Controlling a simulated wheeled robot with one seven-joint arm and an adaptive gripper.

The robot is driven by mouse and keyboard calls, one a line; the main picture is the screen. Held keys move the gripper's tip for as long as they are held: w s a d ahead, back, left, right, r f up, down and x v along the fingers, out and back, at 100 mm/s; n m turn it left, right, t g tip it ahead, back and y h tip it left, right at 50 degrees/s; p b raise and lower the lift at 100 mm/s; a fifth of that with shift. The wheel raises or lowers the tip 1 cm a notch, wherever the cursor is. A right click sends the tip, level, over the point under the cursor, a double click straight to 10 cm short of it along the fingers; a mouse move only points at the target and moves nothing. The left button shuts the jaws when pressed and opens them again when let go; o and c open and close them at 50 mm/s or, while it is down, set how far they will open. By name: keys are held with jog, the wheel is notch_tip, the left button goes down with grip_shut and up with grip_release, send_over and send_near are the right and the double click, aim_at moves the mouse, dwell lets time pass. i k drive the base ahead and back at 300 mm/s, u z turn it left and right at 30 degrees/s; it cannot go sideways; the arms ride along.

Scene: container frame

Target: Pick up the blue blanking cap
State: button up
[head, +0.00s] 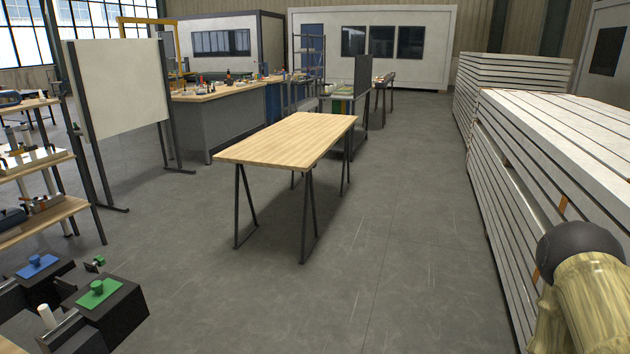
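A small blue piece with a round knob (36,263) sits on top of a black block (50,285) at the lower left. It looks like the blue blanking cap, but it is too small to be sure. A similar green piece (98,292) sits on a second black block (120,315) just in front and to the right. My gripper is not in view, so its state and its distance from the blue piece do not show.
A bare wooden trestle table (290,138) stands mid-floor. Shelves (45,218) with tools and a white board (118,90) are at left. Stacked white panels (560,140) line the right. A pale rounded part with a dark ball fills the lower right corner. Grey floor (370,260) is open between.

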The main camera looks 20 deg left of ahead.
aim_at(37, 265)
jog(key=i, duration=0.95)
jog(key=u, duration=3.1)
